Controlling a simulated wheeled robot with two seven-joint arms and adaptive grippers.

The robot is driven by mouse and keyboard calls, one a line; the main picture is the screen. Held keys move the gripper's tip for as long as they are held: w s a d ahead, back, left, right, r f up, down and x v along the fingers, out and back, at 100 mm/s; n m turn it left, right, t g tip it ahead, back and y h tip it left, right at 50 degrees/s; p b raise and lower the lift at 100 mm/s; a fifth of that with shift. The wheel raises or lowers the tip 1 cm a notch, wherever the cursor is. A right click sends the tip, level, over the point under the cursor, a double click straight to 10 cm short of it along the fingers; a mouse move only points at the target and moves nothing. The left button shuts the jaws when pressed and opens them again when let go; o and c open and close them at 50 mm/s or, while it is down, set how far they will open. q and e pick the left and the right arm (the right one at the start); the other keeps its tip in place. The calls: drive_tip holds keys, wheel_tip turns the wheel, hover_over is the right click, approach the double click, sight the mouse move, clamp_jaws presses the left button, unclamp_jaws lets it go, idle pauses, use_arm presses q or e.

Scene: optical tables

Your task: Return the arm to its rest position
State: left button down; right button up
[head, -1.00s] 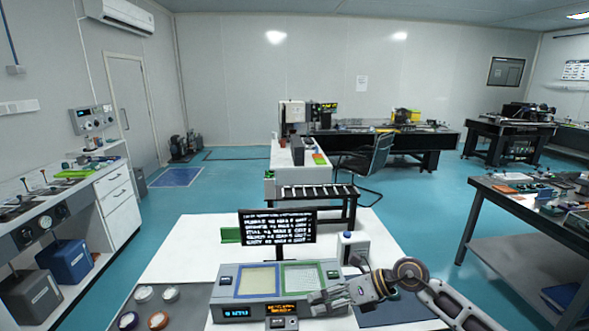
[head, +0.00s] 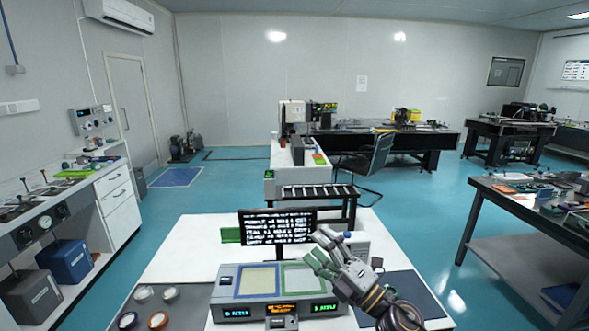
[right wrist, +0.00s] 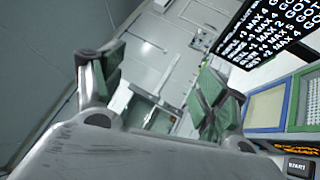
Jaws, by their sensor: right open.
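My right gripper (head: 318,254) is raised over the right part of the instrument box in the head view, pointing up and to the left. In the right wrist view its two green-padded fingers (right wrist: 155,88) stand wide apart with nothing between them. It holds nothing. My right arm comes in from the bottom right of the head view. My left gripper is not in view.
The instrument box (head: 225,290) has a blue-framed and a green-framed panel. A black text screen (head: 277,227) stands behind it. Several small round dishes (head: 158,320) lie on a grey mat at left. A dark mat (head: 408,289) lies right of the box.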

drive_tip(key=w+d+f+m+t+h, duration=0.2)
drive_tip(key=d+f+m+t+h, duration=0.3)
drive_tip(key=d+m+h, duration=0.8)
drive_tip(key=s+d+f+m+g+h, duration=0.2)
drive_tip(key=s+f+m+g, duration=0.25)
drive_tip(key=f, duration=0.25)
drive_tip(key=s+d+f+m+g+h, duration=0.2)
drive_tip(key=s+f+m+g, duration=0.1)
drive_tip(key=f+m, duration=0.3)
drive_tip(key=s+f+m+g+y, duration=0.1)
drive_tip(key=s+f+g, duration=0.45)
drive_tip(key=s, duration=0.35)
drive_tip(key=s+f+m+g+y, duration=0.15)
drive_tip(key=s+f+g, duration=0.25)
drive_tip(key=s+f, duration=0.4)
drive_tip(key=s+f+g, duration=0.1)
drive_tip(key=s+f, duration=0.1)
drive_tip(key=f, duration=1.4)
drive_tip(key=s+f, duration=0.2)
drive_tip(key=f, duration=1.4)
drive_tip(key=s+d+f+g, duration=0.1)
drive_tip(key=s+d+f, duration=0.2)
drive_tip(key=s+f, duration=1.7)
drive_tip(key=shift+s+d+h, duration=0.2)
drive_tip(key=shift+s+h, duration=0.25)
drive_tip(key=shift+s, duration=0.65)
